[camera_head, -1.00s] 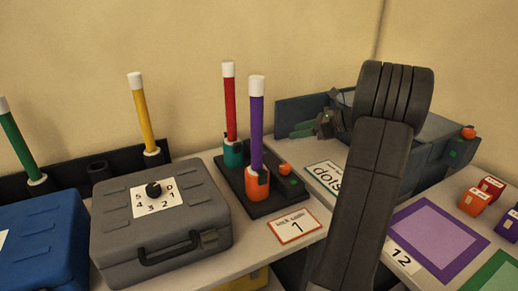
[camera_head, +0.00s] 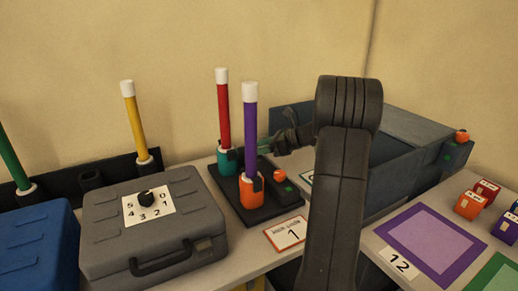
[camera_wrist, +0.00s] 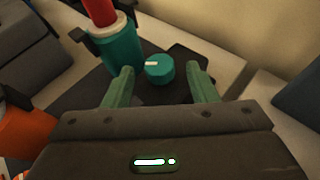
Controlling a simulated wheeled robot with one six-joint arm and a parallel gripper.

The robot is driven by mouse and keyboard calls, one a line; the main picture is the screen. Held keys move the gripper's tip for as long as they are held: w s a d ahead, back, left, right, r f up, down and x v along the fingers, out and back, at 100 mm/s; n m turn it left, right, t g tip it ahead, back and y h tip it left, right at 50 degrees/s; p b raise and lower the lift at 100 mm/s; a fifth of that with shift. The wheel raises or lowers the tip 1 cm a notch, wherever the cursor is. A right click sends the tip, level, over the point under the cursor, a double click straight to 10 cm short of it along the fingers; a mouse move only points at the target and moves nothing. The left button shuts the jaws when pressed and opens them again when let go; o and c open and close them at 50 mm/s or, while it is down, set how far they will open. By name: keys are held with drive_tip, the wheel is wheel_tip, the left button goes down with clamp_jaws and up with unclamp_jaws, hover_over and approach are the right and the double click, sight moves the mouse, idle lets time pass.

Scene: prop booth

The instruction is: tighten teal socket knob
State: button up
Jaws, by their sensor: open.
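The teal knob (camera_wrist: 160,68), round with a white mark on its top, sits beside the teal socket (camera_wrist: 122,52) in the wrist view. The red stick (camera_wrist: 100,10) stands in that socket. My gripper (camera_wrist: 162,74) is open, with one green finger on each side of the knob and gaps between. In the head view my gripper (camera_head: 263,147) is behind the purple stick (camera_head: 250,130), by the teal socket (camera_head: 228,161). The teal knob is hidden there.
The orange socket (camera_head: 250,191) holds the purple stick on the same dark base (camera_head: 272,208), with an orange knob (camera_head: 279,176) beside it. A grey case (camera_head: 150,240) with a numbered dial is at left. A grey-blue bin (camera_head: 400,165) is behind my arm.

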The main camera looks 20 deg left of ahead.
drive_tip(key=shift+a+f, duration=0.1)
drive_tip(key=shift+a, duration=0.15)
drive_tip(key=c, duration=1)
drive_tip(key=shift+o, duration=0.2)
